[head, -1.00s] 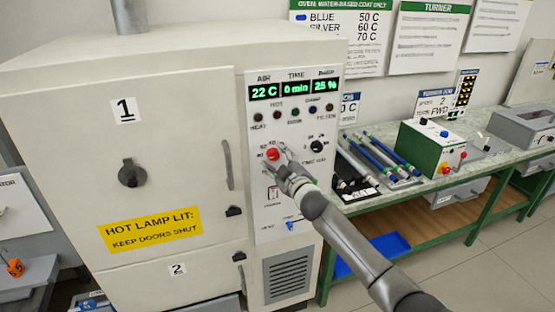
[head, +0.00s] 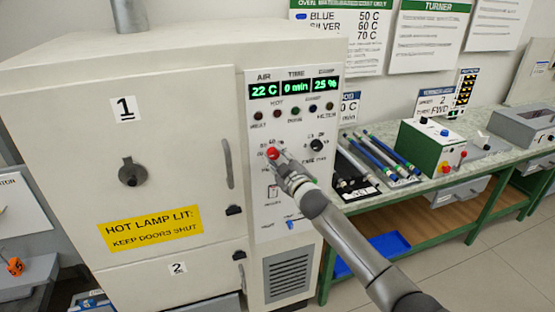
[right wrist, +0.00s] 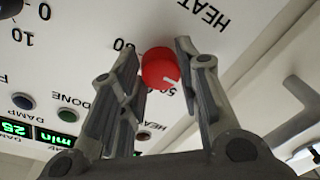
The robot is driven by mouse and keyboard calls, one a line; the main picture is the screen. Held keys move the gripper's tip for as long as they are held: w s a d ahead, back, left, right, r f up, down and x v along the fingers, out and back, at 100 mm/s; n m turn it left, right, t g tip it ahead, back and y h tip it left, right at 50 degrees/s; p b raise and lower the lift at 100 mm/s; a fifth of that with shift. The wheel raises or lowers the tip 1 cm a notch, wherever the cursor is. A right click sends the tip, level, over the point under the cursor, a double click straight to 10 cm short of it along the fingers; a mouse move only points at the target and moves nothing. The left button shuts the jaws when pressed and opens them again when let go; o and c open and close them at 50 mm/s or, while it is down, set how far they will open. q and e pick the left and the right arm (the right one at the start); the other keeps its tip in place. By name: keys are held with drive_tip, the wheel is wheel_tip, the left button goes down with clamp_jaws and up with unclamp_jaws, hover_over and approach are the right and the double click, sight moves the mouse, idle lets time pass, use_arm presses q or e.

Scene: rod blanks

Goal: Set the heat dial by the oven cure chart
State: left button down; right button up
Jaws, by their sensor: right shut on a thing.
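The red heat dial (head: 273,153) is on the oven's front panel, below the lamps. In the right wrist view the dial (right wrist: 160,67) sits between the fingertips of my right gripper (right wrist: 158,50), which is shut on it. Its white mark points toward a figure that looks like 50. The right gripper (head: 280,160) also shows in the head view. The oven chart (head: 340,38) on the wall reads BLUE 50 C, SILVER 60 C and a 70 C line whose name is hidden by the oven. My left gripper is not in view.
The oven display (head: 294,87) reads 22 C, 0 min, 25 %. A black dial (head: 316,145) is right of the red one. A yellow sign (head: 150,228) says the hot lamp is lit. Rods (head: 372,155) lie on the green-framed bench (head: 470,180) to the right.

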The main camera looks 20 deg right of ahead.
drive_tip(key=m+b, duration=0.1)
drive_tip(key=m, duration=0.3)
drive_tip(key=shift+f, duration=0.15)
drive_tip(key=m, duration=0.4)
drive_tip(key=shift+a+m+t+h+b, duration=0.1)
drive_tip(key=shift+m+t+h+b, duration=0.2)
drive_tip(key=shift+m+t, duration=0.1)
drive_tip(key=m, duration=0.4)
drive_tip(key=shift+a+m, duration=0.1)
drive_tip(key=shift+m, duration=0.3)
drive_tip(key=shift+m+h, duration=0.5)
drive_tip(key=shift+m, duration=1.7)
drive_tip(key=shift+a, duration=0.1)
drive_tip(key=o, duration=1)
drive_tip(key=shift+s, duration=0.15)
drive_tip(key=s+f, duration=0.1)
drive_tip(key=s, duration=1)
drive_tip(key=shift+s+d, duration=0.25)
drive_tip(key=shift+s, duration=0.15)
